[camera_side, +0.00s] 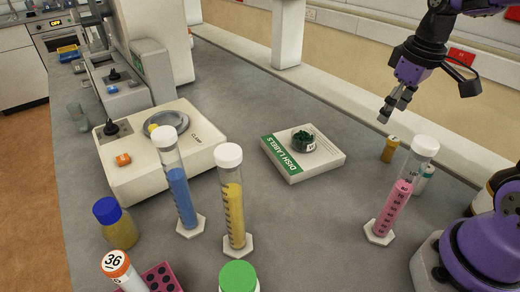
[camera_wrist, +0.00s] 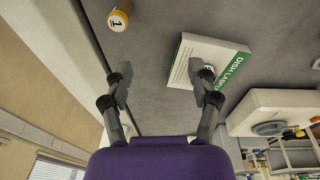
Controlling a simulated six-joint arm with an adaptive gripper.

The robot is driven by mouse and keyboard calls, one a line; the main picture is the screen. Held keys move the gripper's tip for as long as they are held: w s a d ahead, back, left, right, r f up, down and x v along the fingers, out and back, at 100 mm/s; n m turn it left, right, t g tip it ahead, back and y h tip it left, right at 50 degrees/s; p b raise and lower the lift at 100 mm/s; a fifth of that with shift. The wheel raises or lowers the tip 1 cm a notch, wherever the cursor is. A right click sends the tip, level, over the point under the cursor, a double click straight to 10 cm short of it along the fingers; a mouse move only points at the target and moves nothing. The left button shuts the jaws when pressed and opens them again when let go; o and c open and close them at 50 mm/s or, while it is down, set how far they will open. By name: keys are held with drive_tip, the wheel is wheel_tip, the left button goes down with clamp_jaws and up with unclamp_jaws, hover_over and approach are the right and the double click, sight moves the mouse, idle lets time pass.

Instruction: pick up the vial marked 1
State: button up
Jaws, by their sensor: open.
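The vial marked 1 (camera_wrist: 118,20) shows at the top left of the wrist view, amber, with a white label bearing a black 1. My gripper (camera_side: 392,108) is open and empty, above the bench and apart from the vial. In the wrist view, the fingers of my gripper (camera_wrist: 161,86) are spread wide, with the vial beyond the left finger.
A DISH LABELS box (camera_side: 280,162) carries a small dish (camera_side: 303,140). Blue (camera_side: 180,197) and yellow (camera_side: 234,213) cylinders stand left.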

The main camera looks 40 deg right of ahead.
drive_tip(key=g, duration=0.2)
hover_over(394, 139)
drive_tip(key=a, duration=0.1)
drive_tip(key=f, duration=0.3)
drive_tip(key=shift+s+f+y, duration=0.2)
drive_tip(key=shift+s+y, duration=0.05)
drive_tip(key=shift+y, duration=0.15)
drive_tip(key=f, duration=0.4)
drive_tip(key=shift+d+f, duration=0.2)
drive_tip(key=shift+f, duration=0.2)
drive_tip(key=f, duration=0.5)
drive_tip(key=shift+w+d+f, duration=0.3)
drive_tip(key=shift+d+f, duration=0.05)
clamp_jaws()
